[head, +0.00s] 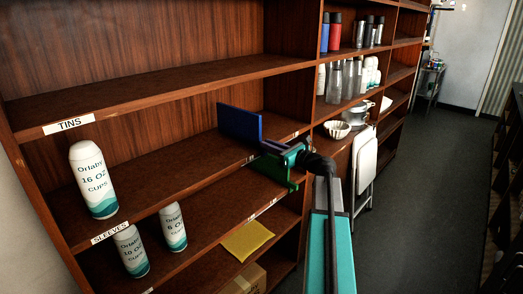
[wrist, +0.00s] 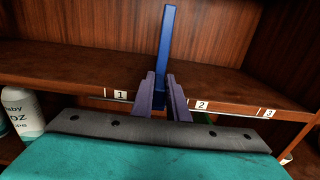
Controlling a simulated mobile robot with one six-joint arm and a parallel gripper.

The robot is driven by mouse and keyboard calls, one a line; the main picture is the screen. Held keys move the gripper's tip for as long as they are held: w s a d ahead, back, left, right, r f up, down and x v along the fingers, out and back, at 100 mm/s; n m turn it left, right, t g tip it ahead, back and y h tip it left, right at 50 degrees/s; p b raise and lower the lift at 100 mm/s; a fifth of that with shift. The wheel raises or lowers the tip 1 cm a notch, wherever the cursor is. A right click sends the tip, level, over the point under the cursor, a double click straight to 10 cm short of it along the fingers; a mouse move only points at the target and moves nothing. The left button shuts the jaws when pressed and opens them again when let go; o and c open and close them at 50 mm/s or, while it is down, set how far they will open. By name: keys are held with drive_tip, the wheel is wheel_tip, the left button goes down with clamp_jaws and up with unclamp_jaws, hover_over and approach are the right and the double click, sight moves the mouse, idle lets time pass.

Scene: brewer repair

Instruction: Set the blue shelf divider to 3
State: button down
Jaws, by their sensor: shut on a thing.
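The blue shelf divider (head: 240,125) stands upright on the middle shelf, its broad face showing in the head view. In the wrist view the divider (wrist: 167,40) is seen edge-on, rising between the fingers. My gripper (head: 264,149) reaches in from the shelf's front edge. In the wrist view my gripper (wrist: 164,92) is shut on the divider's front part. On the shelf edge are number labels 1 (wrist: 120,96), 2 (wrist: 201,105) and 3 (wrist: 268,113), left to right. The divider stands between labels 1 and 2. Its lower front is hidden by the fingers.
The shelf right of the divider looks clear.

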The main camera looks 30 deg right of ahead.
drive_tip(key=w+d, duration=0.2)
drive_tip(key=d, duration=0.8)
drive_tip(key=w+d, duration=0.3)
drive_tip(key=d, duration=0.7)
drive_tip(key=shift+d+r, duration=0.15)
drive_tip(key=shift+d, duration=0.2)
drive_tip(key=c, duration=1.7)
unclamp_jaws()
drive_tip(key=shift+d, duration=0.1)
drive_tip(key=shift+s+b, duration=0.1)
drive_tip(key=shift+b, duration=0.2)
